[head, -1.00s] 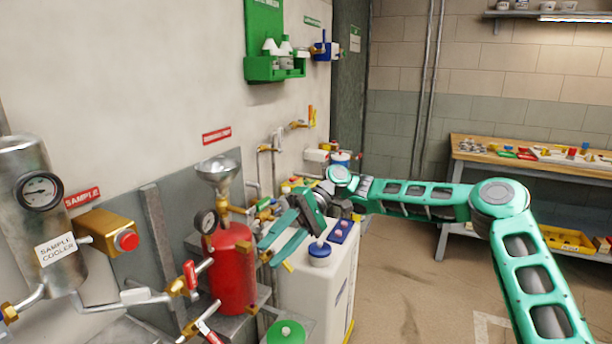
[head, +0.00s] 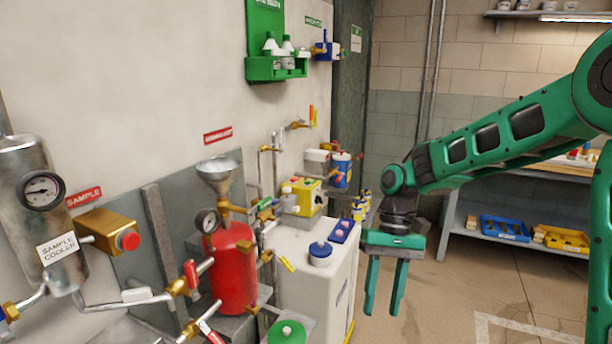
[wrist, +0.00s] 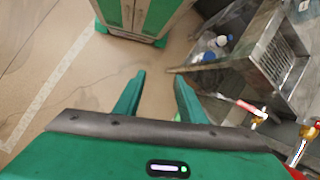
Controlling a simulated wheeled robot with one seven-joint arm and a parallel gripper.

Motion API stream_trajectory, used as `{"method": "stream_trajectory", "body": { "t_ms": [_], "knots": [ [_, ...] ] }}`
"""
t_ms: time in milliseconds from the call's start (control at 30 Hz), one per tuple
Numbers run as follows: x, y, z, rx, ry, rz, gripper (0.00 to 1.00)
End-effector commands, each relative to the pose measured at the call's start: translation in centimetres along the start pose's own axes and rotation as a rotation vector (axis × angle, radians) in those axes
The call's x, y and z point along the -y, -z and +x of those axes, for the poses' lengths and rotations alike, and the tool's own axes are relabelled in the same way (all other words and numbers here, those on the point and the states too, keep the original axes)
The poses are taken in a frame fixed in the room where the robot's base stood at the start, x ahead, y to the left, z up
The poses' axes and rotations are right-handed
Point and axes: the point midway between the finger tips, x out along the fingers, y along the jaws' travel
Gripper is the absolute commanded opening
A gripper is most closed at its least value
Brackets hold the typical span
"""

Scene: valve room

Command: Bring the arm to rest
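My arm is green with dark inserts and comes in from the right in the head view. My gripper (head: 384,286) points down in front of the white cabinet's right side, over open floor. Its two fingers are apart with nothing between them. In the wrist view the fingers (wrist: 155,98) also stand apart and empty, above the bare floor. My gripper touches nothing that I can see.
A white cabinet (head: 318,288) and a red tank (head: 231,270) with a funnel stand left of my gripper. A wooden workbench (head: 545,168) stands behind the arm, with blue and yellow trays (head: 505,229) below. A steel sink (wrist: 268,62) shows right in the wrist view. The floor is clear.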

Motion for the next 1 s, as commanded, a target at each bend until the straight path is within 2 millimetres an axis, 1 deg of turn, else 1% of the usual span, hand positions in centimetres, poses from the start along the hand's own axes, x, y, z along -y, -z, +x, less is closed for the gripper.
{"method": "stream_trajectory", "body": {
  "t_ms": [33,167,200,367,500,633,700,800,900,1000],
  "knots": [
    [-1.7,-1.1,-0.5,-0.028,-0.023,0.040,0.37],
    [-5.9,-3.7,-1.4,-0.093,-0.065,0.141,0.37],
    [-7.1,-4.7,-1.7,-0.113,-0.075,0.171,0.37],
    [-11.7,-8.9,-2.5,-0.195,-0.105,0.290,0.37],
    [-15.2,-13.1,-2.5,-0.263,-0.113,0.391,0.37],
    [-18.0,-17.1,-2.0,-0.324,-0.108,0.478,0.37],
    [-19.2,-19.2,-1.4,-0.355,-0.100,0.521,0.37],
    [-20.5,-21.8,-0.4,-0.392,-0.085,0.573,0.37],
    [-21.3,-23.6,0.6,-0.417,-0.071,0.608,0.37],
    [-21.9,-24.7,1.2,-0.433,-0.061,0.629,0.37]
  ]
}}
